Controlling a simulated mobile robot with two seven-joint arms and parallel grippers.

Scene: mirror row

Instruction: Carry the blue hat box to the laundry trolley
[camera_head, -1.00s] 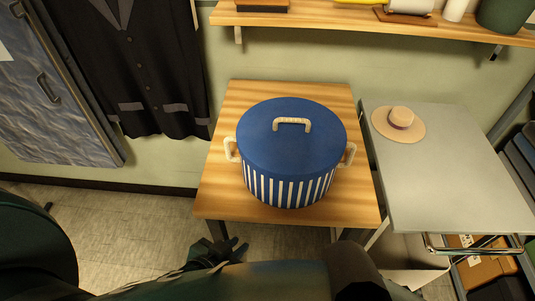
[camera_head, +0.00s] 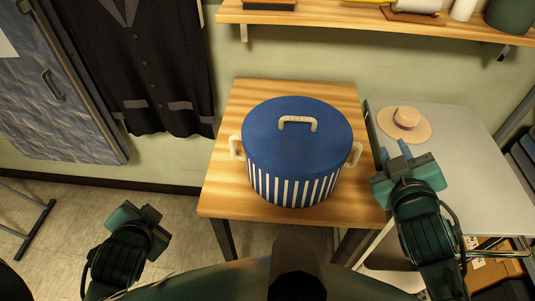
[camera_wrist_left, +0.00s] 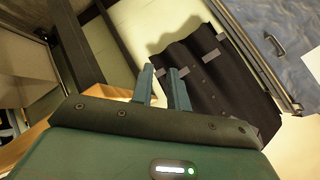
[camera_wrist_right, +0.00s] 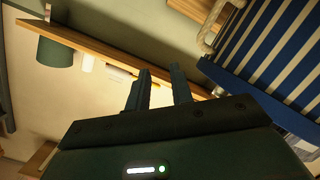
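The blue hat box (camera_head: 292,150) is round, with a blue lid, a cream lid handle, white-striped sides and a cream handle on each side. It stands upright on a wooden table (camera_head: 245,100). My right gripper (camera_head: 394,162) is open and empty, right of the box and apart from its right handle. Part of the striped side (camera_wrist_right: 275,50) shows in the right wrist view. My left gripper (camera_wrist_left: 160,86) is open and empty, left of the table in the head view. I cannot identify the laundry trolley for certain.
A grey-topped stand (camera_head: 455,165) with a chrome rail is right of the table and bears a straw hat (camera_head: 405,124). A wooden shelf (camera_head: 380,20) crosses the wall behind. A dark garment (camera_head: 150,70) hangs at the left. The floor between it and the table is clear.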

